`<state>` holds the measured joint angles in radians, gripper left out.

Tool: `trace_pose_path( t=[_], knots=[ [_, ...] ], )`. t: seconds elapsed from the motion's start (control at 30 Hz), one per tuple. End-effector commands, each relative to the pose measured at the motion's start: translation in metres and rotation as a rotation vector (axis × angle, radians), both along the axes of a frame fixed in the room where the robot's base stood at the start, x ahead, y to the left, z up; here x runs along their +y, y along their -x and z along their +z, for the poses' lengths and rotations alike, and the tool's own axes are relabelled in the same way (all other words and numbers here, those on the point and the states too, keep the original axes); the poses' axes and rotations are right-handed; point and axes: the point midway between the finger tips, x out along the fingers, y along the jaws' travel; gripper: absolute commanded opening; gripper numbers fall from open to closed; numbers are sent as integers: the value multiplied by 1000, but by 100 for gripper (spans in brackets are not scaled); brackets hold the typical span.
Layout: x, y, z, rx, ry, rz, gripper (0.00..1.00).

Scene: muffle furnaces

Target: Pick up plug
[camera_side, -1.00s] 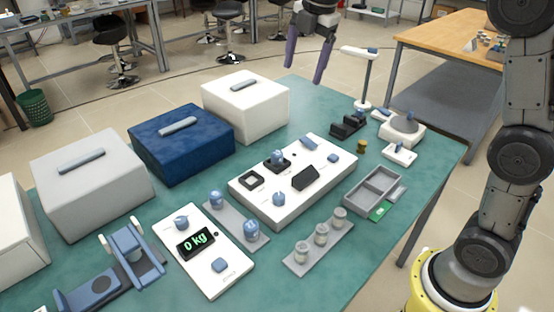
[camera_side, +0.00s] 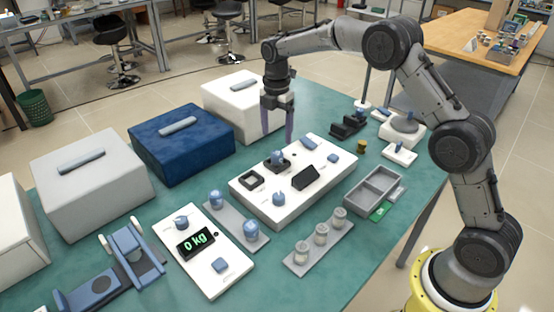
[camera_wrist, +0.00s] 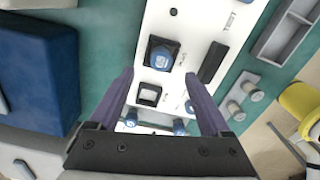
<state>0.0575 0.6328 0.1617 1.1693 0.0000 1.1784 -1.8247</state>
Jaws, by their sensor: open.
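The plug, which looks like the blue rounded piece (camera_side: 277,157), sits in a dark square socket on the white control panel (camera_side: 262,208). In the wrist view the blue plug (camera_wrist: 160,57) shows just beyond my fingertips, slightly above the gap between them. My gripper (camera_side: 277,136) points down with its purple fingers apart, above the back edge of the panel near the plug. In the wrist view my gripper (camera_wrist: 157,80) is open, with nothing held between the fingers. An empty square socket (camera_side: 251,180) is to the left of the plug.
A blue box (camera_side: 182,150) and a white box (camera_side: 240,118) stand close behind the panel. A black rocker block (camera_side: 305,177) is on the panel to the right of the plug. A grey tray (camera_side: 372,190) and a rack of jars (camera_side: 320,238) lie in front.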

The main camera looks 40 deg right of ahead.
Motion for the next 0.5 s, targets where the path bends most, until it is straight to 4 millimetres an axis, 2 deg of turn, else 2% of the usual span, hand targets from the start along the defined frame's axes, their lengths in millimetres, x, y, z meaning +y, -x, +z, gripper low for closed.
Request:
trace_pose_path(
  t=[0.27,0.5],
  knots=[
    [0,1,-21,1,0,0,82],
    [1,3,-54,2,-1,0,82]
  ],
)
